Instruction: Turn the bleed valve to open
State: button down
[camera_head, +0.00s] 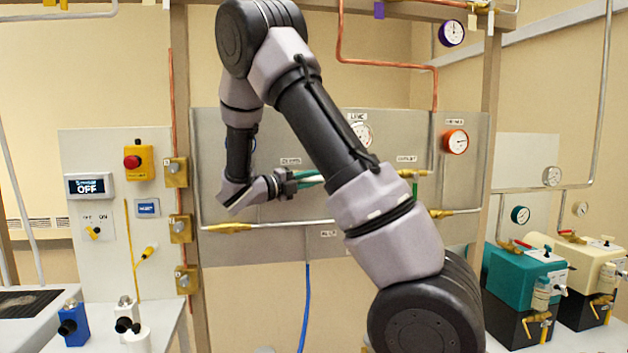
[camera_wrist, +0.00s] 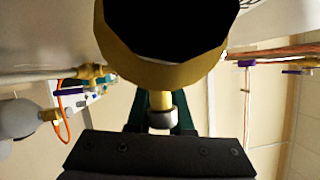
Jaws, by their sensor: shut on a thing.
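My gripper (camera_head: 310,179) is at the grey wall panel, below the gauge marked LINE, with its fingers pointing right. The wrist view shows its dark green fingers, with the gripper (camera_wrist: 161,100) shut on the bleed valve. A brass stem with a silver collar (camera_wrist: 160,117), seemingly part of this valve, shows between the fingers. A large brass-rimmed round body with a black face (camera_wrist: 165,75) is just above the fingers; what it belongs to I cannot tell. In the head view my arm and gripper hide the valve, so its angle cannot be read.
The panel (camera_head: 270,130) also carries the LINE gauge (camera_head: 361,134), an orange gauge (camera_head: 455,141), a brass valve (camera_head: 228,228) and a green handle (camera_head: 414,188). A blue hose (camera_head: 305,305) hangs below. Teal (camera_head: 524,275) and cream pumps stand right. A red stop button (camera_head: 132,161) is left.

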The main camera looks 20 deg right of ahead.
jog(key=c, duration=0.8)
grip_release()
jog(key=shift+c, duration=0.2)
jog(key=r+v, duration=0.1)
jog(key=v, duration=0.9)
jog(key=shift+a+f, duration=0.4)
jog(key=shift+f, duration=0.15)
